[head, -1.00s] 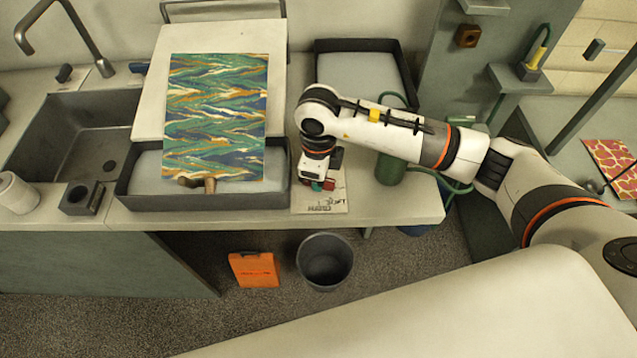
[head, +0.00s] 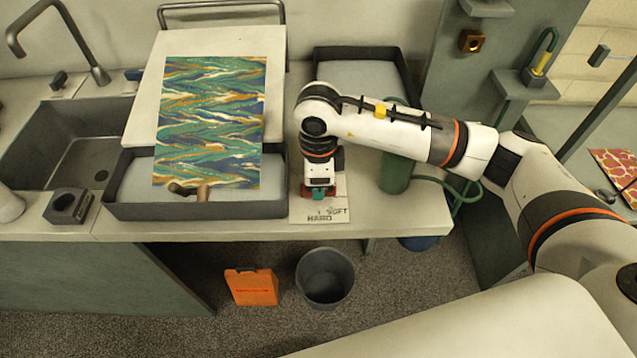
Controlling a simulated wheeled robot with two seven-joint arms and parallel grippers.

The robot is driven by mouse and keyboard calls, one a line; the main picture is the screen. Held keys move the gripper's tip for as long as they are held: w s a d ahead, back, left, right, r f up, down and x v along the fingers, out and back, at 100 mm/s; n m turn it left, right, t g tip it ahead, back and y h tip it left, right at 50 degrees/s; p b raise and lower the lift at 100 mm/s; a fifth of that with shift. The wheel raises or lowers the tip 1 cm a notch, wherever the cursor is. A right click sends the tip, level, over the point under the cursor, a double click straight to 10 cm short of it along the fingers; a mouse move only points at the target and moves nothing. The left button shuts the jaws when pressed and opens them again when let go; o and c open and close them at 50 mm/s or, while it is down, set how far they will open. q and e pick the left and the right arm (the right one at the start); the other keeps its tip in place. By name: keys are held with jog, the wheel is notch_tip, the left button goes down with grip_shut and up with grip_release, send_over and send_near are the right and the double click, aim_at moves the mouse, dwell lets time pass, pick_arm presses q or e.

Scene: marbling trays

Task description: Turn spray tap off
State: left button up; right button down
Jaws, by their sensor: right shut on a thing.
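My right gripper (head: 318,192) points down over the front of the counter, beside the grey tray. It is shut on a small teal part (head: 319,194) with red at its sides, low over a pale card printed "SOFT" and "HARD" (head: 326,212). The jaws hide most of this part, so I cannot tell whether it is the spray tap's handle. A green cylinder (head: 395,172) with a green hose (head: 455,188) stands to the right, partly behind my arm. My left gripper is not in view.
A grey tray (head: 215,209) with a marbled sheet (head: 210,120) on a slanted board lies left of the gripper. A sink (head: 75,165) with a faucet (head: 75,35) is at far left. A bin (head: 325,278) and orange case (head: 251,287) stand on the floor.

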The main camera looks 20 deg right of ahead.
jog(key=c, duration=1.3)
grip_release()
jog(key=shift+r, duration=0.1)
notch_tip(320, 180, up, 12)
jog(key=shift+b, duration=1.2)
